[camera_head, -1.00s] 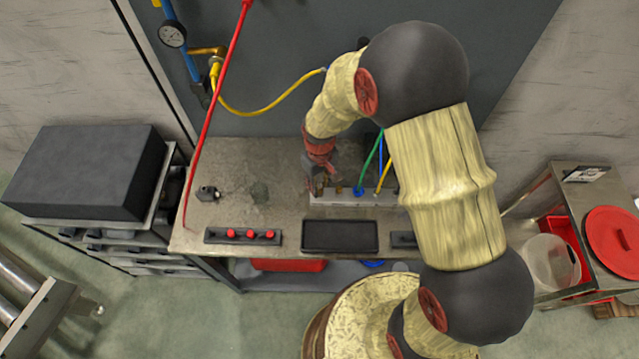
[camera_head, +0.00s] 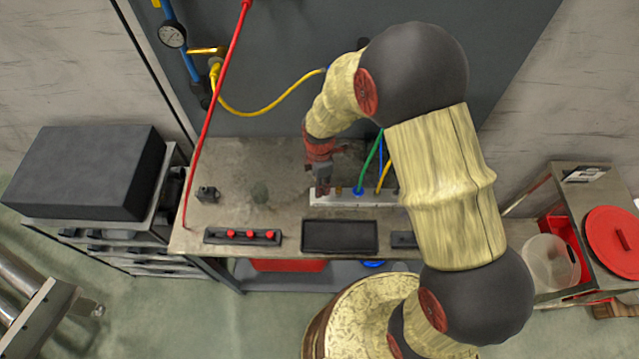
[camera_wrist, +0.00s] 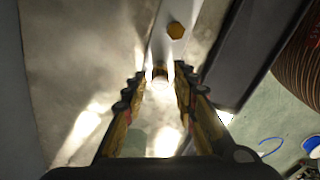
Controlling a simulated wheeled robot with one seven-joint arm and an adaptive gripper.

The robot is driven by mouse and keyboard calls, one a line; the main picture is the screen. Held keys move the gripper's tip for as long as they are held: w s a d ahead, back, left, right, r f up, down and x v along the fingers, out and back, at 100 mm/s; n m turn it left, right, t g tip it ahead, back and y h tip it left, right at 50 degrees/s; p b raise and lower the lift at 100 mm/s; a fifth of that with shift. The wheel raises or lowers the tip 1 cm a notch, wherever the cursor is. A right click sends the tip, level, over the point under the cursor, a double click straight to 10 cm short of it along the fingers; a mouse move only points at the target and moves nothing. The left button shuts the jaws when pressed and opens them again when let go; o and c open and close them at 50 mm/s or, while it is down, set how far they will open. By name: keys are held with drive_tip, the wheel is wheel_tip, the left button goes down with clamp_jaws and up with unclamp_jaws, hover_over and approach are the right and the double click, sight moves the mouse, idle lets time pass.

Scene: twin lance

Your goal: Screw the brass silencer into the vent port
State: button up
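The pale manifold bar (camera_head: 350,199) lies on the workbench, with hoses and a brass fitting (camera_head: 338,189) on top. The same bar shows in the wrist view (camera_wrist: 164,45), with a brass hex fitting (camera_wrist: 176,30) on it. My gripper (camera_head: 322,190) points down at the bar's left end. In the wrist view, my gripper's fingertips (camera_wrist: 161,72) close around a small brass piece, which looks like the silencer (camera_wrist: 160,73). The vent port is hidden under the fingertips. I cannot tell whether the threads have engaged.
Green, blue and yellow hoses (camera_head: 371,165) rise from the bar right of my gripper. A black tray (camera_head: 340,236) and a strip with red knobs (camera_head: 243,236) lie in front. A small dark block (camera_head: 207,194) stands at left. The bench between block and bar is mostly clear.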

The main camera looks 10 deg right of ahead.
drive_tip(key=n, duration=0.9)
drive_tip(key=shift+n, duration=0.4)
drive_tip(key=c, duration=0.3)
drive_tip(key=c, duration=0.4)
clamp_jaws()
